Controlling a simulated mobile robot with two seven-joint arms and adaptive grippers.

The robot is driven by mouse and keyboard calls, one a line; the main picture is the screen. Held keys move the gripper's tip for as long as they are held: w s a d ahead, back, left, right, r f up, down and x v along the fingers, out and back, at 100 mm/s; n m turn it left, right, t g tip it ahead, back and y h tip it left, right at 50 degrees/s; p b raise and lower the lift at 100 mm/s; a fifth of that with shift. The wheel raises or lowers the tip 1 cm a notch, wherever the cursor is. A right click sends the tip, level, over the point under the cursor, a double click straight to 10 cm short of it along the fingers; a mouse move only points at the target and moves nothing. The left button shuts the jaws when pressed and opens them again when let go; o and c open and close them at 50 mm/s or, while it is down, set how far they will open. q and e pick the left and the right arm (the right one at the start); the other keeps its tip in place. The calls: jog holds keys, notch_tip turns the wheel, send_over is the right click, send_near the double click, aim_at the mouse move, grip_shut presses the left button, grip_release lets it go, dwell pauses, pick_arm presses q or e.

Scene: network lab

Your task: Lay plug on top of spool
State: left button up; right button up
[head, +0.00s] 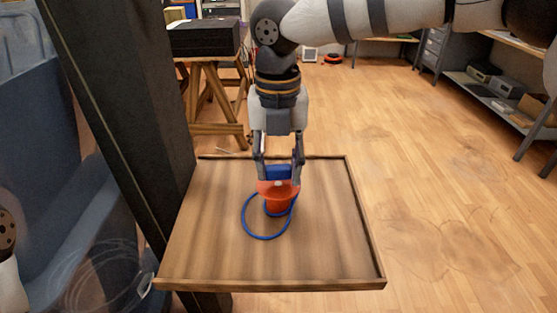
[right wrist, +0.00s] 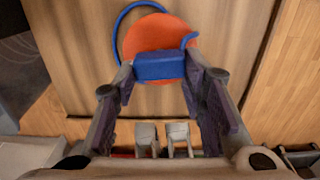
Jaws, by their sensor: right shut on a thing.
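The blue plug (head: 279,172) is a small block between the fingers of my right gripper (head: 279,178), which points straight down and is shut on it. In the right wrist view the plug (right wrist: 160,66) lies across the near part of the orange spool (right wrist: 168,32). In the head view the spool (head: 277,190) is right under the plug. I cannot tell whether the plug touches the spool's top. A blue cable (head: 263,238) loops from the spool onto the board, and one end runs up to the plug. My left gripper is not in view.
The wooden tray table (head: 225,255) has a low raised rim and is bare around the spool. A dark post stands along its left side. A trestle with a black case (head: 205,38) is behind it. Shelving (head: 490,85) stands at the right, with open floor between.

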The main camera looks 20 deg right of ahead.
jog(key=shift+f, duration=0.75)
jog(key=o, duration=1.1)
jog(key=shift+c, duration=0.2)
